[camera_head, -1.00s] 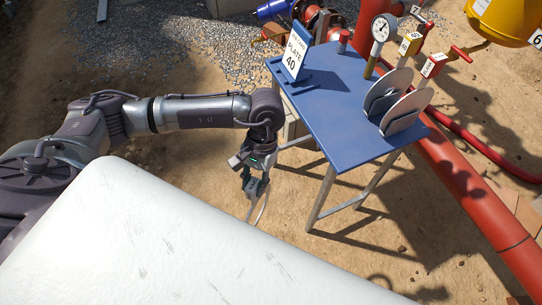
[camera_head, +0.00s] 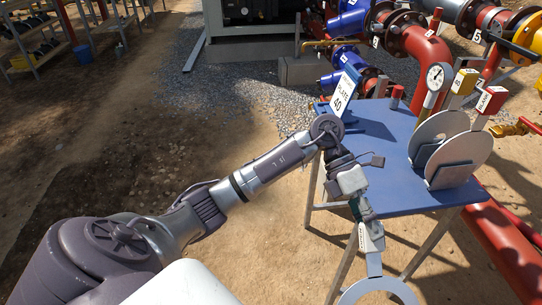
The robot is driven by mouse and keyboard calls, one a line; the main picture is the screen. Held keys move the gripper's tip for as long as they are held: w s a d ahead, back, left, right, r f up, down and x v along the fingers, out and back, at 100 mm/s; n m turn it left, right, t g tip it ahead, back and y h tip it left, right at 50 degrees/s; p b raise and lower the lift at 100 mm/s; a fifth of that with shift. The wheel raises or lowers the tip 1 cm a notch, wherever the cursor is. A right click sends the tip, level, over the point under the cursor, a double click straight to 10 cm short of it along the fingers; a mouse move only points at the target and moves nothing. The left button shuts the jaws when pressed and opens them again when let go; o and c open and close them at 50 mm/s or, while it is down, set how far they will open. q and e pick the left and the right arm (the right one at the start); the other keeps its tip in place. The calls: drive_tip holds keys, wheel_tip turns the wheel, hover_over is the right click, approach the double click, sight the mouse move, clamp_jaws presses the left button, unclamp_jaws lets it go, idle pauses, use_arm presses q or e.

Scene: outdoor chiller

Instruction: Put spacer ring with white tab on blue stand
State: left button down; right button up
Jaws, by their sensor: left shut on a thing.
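My left gripper (camera_head: 371,238) is shut on the handle of a pale grey spacer ring (camera_head: 352,293). The ring hangs below the fingers, and the bottom of the picture cuts off its lower part. A whitish piece shows at the fingers, but I cannot tell whether it is the tab. The blue stand (camera_head: 385,190) is a blue-topped table on pale legs. My left gripper and the ring are in front of its near edge, apart from the top as far as I can see. My right gripper is not in view.
On the stand, two grey discs (camera_head: 461,158) stand upright in holders, with yellow (camera_head: 465,81) and red (camera_head: 489,99) tags above. The middle of the top is clear. Red pipes (camera_head: 505,245) run at right.

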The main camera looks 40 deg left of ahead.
use_arm(q)
drive_tip(key=w+a+n+t+y+b, duration=0.1)
drive_tip(key=w+a+n+t+b, duration=0.1)
drive_tip(key=a+n+t, duration=0.4)
drive_tip(key=w+a+f+n+t+y+b, duration=0.1)
drive_tip(key=a+n+t+b, duration=0.4)
drive_tip(key=a, duration=1.1)
drive_tip(key=w+a+n+t+y+b, duration=0.1)
drive_tip(key=w+a+n+t+b, duration=0.2)
drive_tip(key=a+n+t, duration=0.6)
drive_tip(key=shift+w+a+f+n+y+b, duration=0.4)
drive_tip(key=shift+w+a, duration=0.2)
drive_tip(key=shift+a, duration=0.5)
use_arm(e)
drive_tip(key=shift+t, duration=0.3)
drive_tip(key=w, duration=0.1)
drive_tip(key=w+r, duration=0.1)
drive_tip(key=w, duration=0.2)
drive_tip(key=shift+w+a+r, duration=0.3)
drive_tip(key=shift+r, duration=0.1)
